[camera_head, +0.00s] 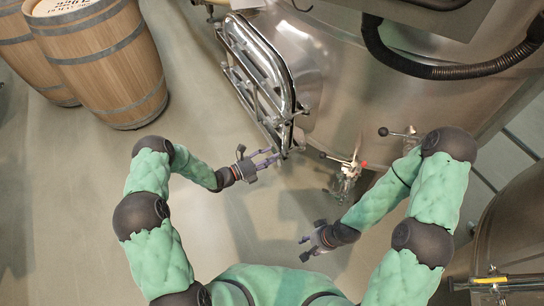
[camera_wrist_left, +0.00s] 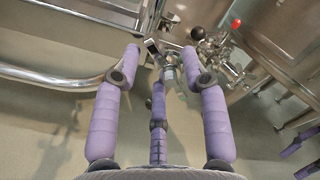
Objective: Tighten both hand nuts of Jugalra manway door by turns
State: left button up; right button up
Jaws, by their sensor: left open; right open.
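The manway door (camera_head: 284,72) is a steel oval seen edge-on at the vat's front, with a tubular frame. A metal fitting, possibly a hand nut (camera_head: 272,122), sits at its lower end. I cannot tell the two nuts apart for sure. My left gripper (camera_head: 271,157) is open just below the door's lower end, touching nothing that I can make out. In the left wrist view its purple fingers (camera_wrist_left: 160,68) are spread, with a small steel fitting (camera_wrist_left: 168,73) between their tips. My right gripper (camera_head: 304,247) is open and empty, low over the floor.
The steel vat (camera_head: 335,85) fills the upper right. A valve with black and red knobs (camera_head: 347,167) sticks out right of my left gripper. Wooden barrels (camera_head: 107,65) stand upper left. A black hose (camera_head: 440,72) crosses the vat. The floor between is clear.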

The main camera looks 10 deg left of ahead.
pick_arm(q)
jog(key=shift+w+d, duration=0.3)
jog(key=shift+d, duration=0.15)
grip_shut()
